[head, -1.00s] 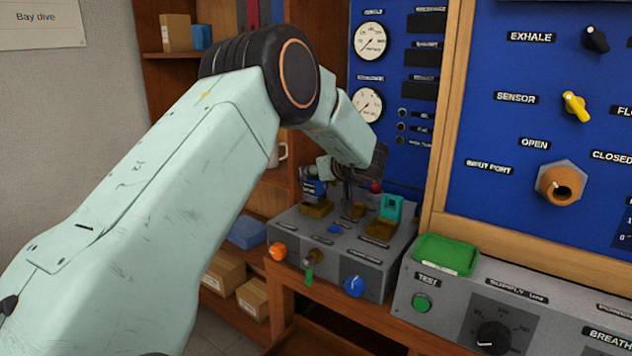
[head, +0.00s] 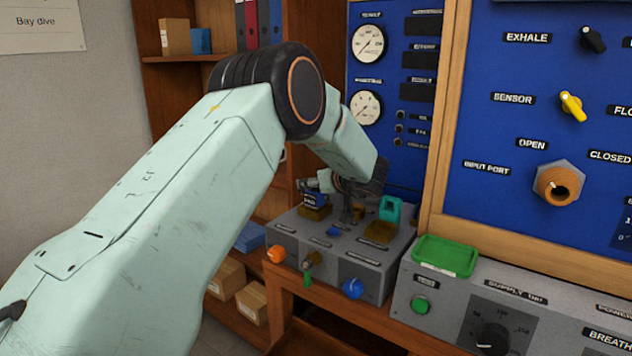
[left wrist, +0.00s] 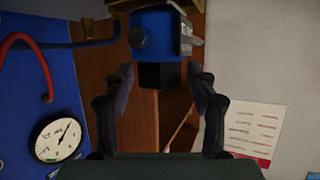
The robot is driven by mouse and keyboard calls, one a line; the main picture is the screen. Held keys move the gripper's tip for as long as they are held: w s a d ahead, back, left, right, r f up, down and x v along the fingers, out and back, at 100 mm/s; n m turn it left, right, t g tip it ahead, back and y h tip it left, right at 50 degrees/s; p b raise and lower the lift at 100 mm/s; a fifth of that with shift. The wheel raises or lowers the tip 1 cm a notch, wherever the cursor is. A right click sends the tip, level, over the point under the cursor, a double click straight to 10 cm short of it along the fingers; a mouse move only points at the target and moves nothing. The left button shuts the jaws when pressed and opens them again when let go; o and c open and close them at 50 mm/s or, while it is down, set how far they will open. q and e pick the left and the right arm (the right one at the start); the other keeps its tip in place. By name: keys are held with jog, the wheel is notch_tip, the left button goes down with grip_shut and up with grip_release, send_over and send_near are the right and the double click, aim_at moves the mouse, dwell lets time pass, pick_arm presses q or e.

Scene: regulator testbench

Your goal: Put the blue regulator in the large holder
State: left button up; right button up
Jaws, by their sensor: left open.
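The blue regulator (head: 313,199) with a pale label sits in a brown holder (head: 316,213) at the back left of the grey bench unit. My left gripper (head: 318,185) is low beside it, coming from the right, partly hidden by my own wrist. In the left wrist view the blue regulator (left wrist: 156,36) with its black lower end lies just beyond and between the open fingertips (left wrist: 160,78). I cannot tell whether they touch it. Another brown holder (head: 378,233) is at the right of the unit, with a teal part (head: 390,208) behind it. My right gripper is out of view.
A green tray (head: 446,255) rests on the grey supply unit (head: 455,310) at the right. Blue panels with gauges (head: 366,108) rise behind the bench unit. Orange (head: 276,254) and blue (head: 352,288) knobs stick out from its front. A wooden shelf stands behind my arm.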

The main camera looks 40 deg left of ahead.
pick_arm(q)
jog(key=p+v, duration=0.1)
jog(key=v, duration=1.1)
jog(key=shift+f, duration=0.1)
